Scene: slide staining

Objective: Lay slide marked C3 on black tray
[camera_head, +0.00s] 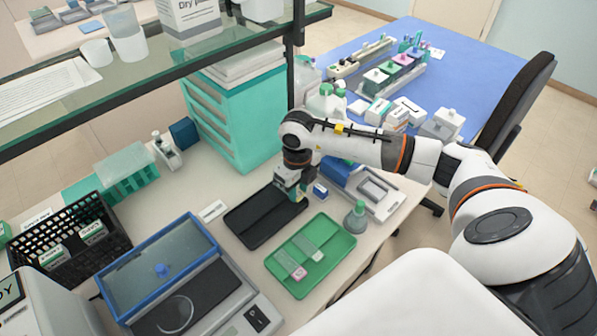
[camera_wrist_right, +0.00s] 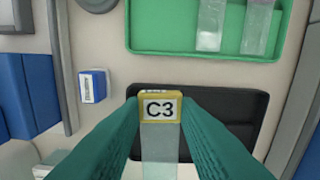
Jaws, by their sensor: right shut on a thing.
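The slide marked C3 (camera_wrist_right: 160,142) has a yellow label end and a clear glass body. My right gripper (camera_wrist_right: 160,112) is shut on it, with a teal finger on each side of the label. In the head view my right gripper (camera_head: 294,190) is over the right end of the black tray (camera_head: 254,224). The black tray also shows in the wrist view (camera_wrist_right: 244,112), behind the slide, and its bare part is empty. The gap between slide and tray cannot be judged. My left gripper is not in view.
A green tray (camera_head: 340,244) with slides in it lies just in front of the black tray. A flask (camera_head: 355,220) stands to its right. A small blue-and-white box (camera_head: 320,190) is close to my right gripper. A blue-framed box (camera_head: 150,262) stands at left.

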